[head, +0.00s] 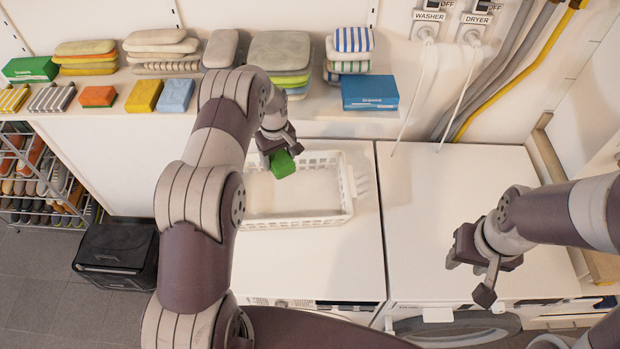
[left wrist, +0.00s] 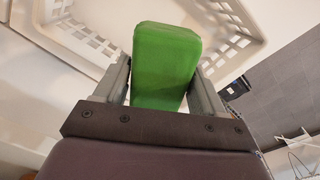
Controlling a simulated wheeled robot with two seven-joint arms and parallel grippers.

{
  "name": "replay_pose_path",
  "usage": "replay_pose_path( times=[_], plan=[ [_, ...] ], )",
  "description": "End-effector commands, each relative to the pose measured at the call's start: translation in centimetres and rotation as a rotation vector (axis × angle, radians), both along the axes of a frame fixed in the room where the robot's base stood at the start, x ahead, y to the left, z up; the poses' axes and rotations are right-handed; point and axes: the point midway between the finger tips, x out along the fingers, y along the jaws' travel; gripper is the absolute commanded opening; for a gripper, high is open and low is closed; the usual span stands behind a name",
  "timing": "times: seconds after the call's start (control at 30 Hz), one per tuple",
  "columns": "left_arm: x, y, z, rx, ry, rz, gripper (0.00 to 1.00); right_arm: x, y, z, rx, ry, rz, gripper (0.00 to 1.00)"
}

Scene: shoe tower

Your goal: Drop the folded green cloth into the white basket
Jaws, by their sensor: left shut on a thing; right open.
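The folded green cloth (head: 282,164) is held in my left gripper (head: 277,148), over the white basket (head: 300,222). In the left wrist view the green cloth (left wrist: 165,60) sits between the two fingers of my left gripper (left wrist: 163,85), with the wall of the white basket (left wrist: 232,15) behind it. The basket is a slatted open tray standing on the left white machine. Its visible floor looks bare; my left arm hides its left part. My right gripper (head: 483,275) is open and empty above the right machine's front part.
A shelf (head: 330,127) along the back wall holds stacks of folded cloths, a blue box (head: 369,92) and a green box (head: 31,69). A black bin (head: 116,254) and a shoe rack (head: 45,178) stand at the left. The right machine's top (head: 430,190) is clear.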

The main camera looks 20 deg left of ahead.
Motion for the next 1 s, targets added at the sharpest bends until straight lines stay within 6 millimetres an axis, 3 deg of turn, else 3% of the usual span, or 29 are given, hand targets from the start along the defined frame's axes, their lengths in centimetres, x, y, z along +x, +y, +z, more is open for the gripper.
replay_pose_path(
  times=[0.23, 0.63, 0.93, 0.97, 1.0],
  plan=[
    [-0.4, 0.0, 0.1, -0.006, 0.036, 0.066, 0.41, 0.0, 0.0, -0.3, 0.0, 0.0, 0.0, 0.43],
    [-0.4, 0.0, -5.1, -0.006, 0.035, 0.065, 0.41, 0.0, 0.0, -3.0, 0.0, 0.0, 0.0, 0.43],
    [-0.4, 0.0, -5.5, -0.006, 0.034, 0.065, 0.41, 0.0, 0.0, -3.0, 0.0, 0.0, 0.0, 0.43],
    [-0.4, 0.0, -5.5, -0.006, 0.034, 0.065, 0.76, 0.0, 0.0, -3.0, 0.0, 0.0, 0.0, 0.43],
    [-0.4, 0.0, -5.5, -0.006, 0.034, 0.065, 0.89, 0.0, 0.0, -3.0, 0.0, 0.0, 0.0, 0.43]
  ],
)
